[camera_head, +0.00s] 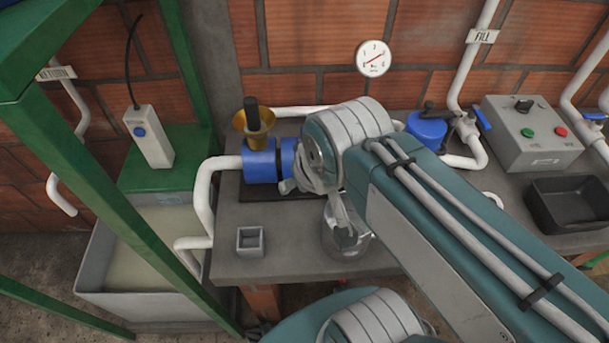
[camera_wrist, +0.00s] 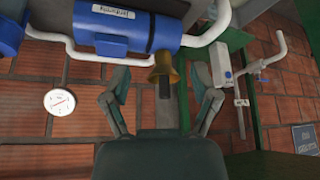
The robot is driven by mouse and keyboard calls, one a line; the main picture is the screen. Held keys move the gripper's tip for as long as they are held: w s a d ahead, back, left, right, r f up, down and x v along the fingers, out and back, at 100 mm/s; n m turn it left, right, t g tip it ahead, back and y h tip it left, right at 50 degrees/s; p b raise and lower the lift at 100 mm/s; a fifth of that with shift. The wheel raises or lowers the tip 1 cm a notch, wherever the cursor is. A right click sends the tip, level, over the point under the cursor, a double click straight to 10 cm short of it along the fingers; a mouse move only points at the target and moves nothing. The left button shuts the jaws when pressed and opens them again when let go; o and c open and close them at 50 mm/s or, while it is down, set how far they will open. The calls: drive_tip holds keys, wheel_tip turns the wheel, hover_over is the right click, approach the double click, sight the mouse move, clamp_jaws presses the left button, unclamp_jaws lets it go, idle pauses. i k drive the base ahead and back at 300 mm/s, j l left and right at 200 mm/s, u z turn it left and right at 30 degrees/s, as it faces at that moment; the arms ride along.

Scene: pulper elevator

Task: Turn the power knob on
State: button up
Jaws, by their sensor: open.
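A grey control box (camera_head: 530,138) stands on the counter at the right in the head view. On its top is a black knob (camera_head: 523,104), with a green button (camera_head: 527,133) and a red button (camera_head: 561,132) below it. Whether this is the power knob, I cannot read. My gripper (camera_head: 318,212) is left of the box, in front of the blue pump, partly hidden by my arm. In the wrist view my gripper (camera_wrist: 165,98) has its fingers spread with nothing held, and the brass funnel (camera_wrist: 166,70) shows beyond them. The control box is not in the wrist view.
The blue pump (camera_head: 259,163) with white pipes is behind my gripper. A blue valve (camera_head: 427,127) and pipes stand between it and the box. A black tray (camera_head: 568,202) lies before the box. A small grey square holder (camera_head: 250,241) is on the counter's left.

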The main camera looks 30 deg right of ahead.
sight(523, 105)
drive_tip(key=k+l+z, duration=0.2)
drive_tip(key=k+l, duration=0.15)
drive_tip(key=k+l+z, duration=0.2)
drive_tip(key=l, duration=0.35)
drive_tip(key=z, duration=1.35)
drive_tip(key=k+l, duration=0.05)
